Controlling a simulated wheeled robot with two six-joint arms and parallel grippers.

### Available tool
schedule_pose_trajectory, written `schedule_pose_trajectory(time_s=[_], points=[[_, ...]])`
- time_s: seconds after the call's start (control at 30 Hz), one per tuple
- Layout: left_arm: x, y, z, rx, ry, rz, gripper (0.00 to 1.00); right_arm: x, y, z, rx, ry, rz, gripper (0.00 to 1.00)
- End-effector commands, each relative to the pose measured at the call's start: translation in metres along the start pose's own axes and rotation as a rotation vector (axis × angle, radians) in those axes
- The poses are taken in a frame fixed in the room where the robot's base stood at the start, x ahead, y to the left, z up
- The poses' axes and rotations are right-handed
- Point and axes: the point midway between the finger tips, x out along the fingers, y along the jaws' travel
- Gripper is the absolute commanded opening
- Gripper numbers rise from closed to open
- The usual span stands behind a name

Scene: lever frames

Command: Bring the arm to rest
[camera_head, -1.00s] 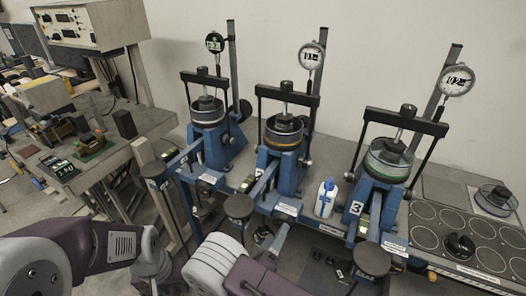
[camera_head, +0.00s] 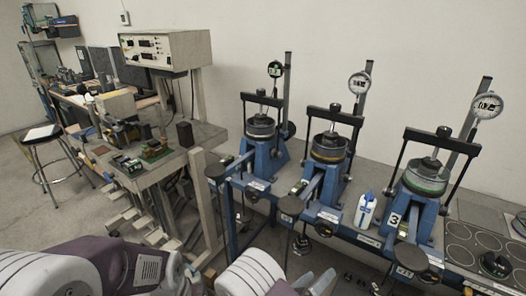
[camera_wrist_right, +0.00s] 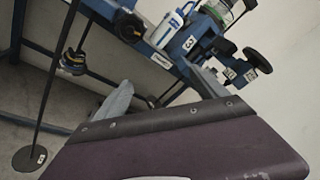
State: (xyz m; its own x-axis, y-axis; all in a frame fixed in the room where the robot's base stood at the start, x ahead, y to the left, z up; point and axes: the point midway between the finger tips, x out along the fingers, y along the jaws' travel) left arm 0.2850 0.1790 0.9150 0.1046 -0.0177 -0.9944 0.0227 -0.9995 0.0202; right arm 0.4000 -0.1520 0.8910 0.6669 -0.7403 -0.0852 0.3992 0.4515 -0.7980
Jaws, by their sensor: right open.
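My right gripper (camera_wrist_right: 160,80) shows in the right wrist view as two light grey fingertips, spread apart with nothing between them, beyond the dark edge of my purple arm cover. In the head view my right arm's pale ribbed link stands at the bottom middle, and my left arm comes in at the bottom left. My left gripper cannot be made out. Three blue lever frames, a left one (camera_head: 269,160), a middle one (camera_head: 330,180) and a right one marked 3 (camera_head: 413,220), stand along a bench, each with a dial gauge.
A white bottle (camera_head: 365,211) stands between the middle and right frames. Round weight pads hang out in front of the bench. A side table (camera_head: 190,155) with a control box (camera_head: 167,50) is at the left, a stool (camera_head: 42,135) farther left. Floor shows between them.

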Motion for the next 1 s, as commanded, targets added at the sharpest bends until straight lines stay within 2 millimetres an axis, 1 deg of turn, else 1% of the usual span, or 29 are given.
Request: schedule_pose_trajectory(time_s=[0.03,0.17,0.27,0.3,0.37,0.4,0.47,0.5,0.57,0.6,0.63,0.7,0.77,0.8,0.9,1.0], points=[[-0.001,0.0,0.0,0.0,0.0,0.0,0.36,0.005,-0.01,-0.007,0.045,0.061,-0.017,0.82],[-0.002,0.0,0.0,0.0,0.0,0.0,0.36,0.015,-0.039,-0.036,0.207,0.268,-0.079,0.82],[-0.004,0.0,-0.001,0.0,0.0,0.0,0.36,0.014,-0.065,-0.068,0.397,0.484,-0.158,0.82],[-0.005,0.0,-0.001,0.0,0.0,0.0,0.36,0.011,-0.075,-0.081,0.493,0.581,-0.2,0.82],[-0.006,0.0,-0.001,0.0,0.0,0.0,0.36,0.001,-0.087,-0.102,0.658,0.737,-0.274,0.82],[-0.007,0.0,-0.001,0.0,0.0,0.0,0.36,-0.008,-0.094,-0.114,0.787,0.85,-0.335,0.82],[-0.008,0.0,-0.001,0.0,0.0,0.0,0.36,-0.027,-0.1,-0.129,1.019,1.033,-0.45,0.82],[-0.009,0.0,-0.001,0.0,0.0,0.0,0.36,-0.041,-0.1,-0.133,1.202,1.161,-0.545,0.82],[-0.011,0.0,-0.001,0.0,0.0,0.0,0.36,-0.061,-0.096,-0.13,1.507,1.347,-0.711,0.82],[-0.012,0.0,-0.001,0.0,0.0,0.0,0.36,-0.069,-0.092,-0.121,1.709,1.451,-0.827,0.82],[-0.013,0.0,-0.001,0.0,0.0,0.0,0.36,-0.073,-0.089,-0.112,1.851,1.517,-0.911,0.82],[-0.014,0.0,-0.002,0.0,0.0,0.0,0.36,-0.072,-0.086,-0.092,2.129,1.623,-1.08,0.82],[-0.014,0.0,-0.002,0.0,0.0,0.0,0.36,-0.068,-0.087,-0.077,2.303,1.675,-1.19,0.82],[-0.014,0.0,-0.002,0.0,0.0,0.0,0.36,-0.065,-0.087,-0.071,-2.329,-1.656,1.213,0.82],[-0.014,0.0,-0.002,0.0,0.0,0.0,0.36,-0.06,-0.089,-0.062,-2.259,-1.563,1.189,0.82],[-0.014,0.0,-0.002,0.0,0.0,0.0,0.36,-0.06,-0.088,-0.062,-2.252,-1.556,1.188,0.82]])
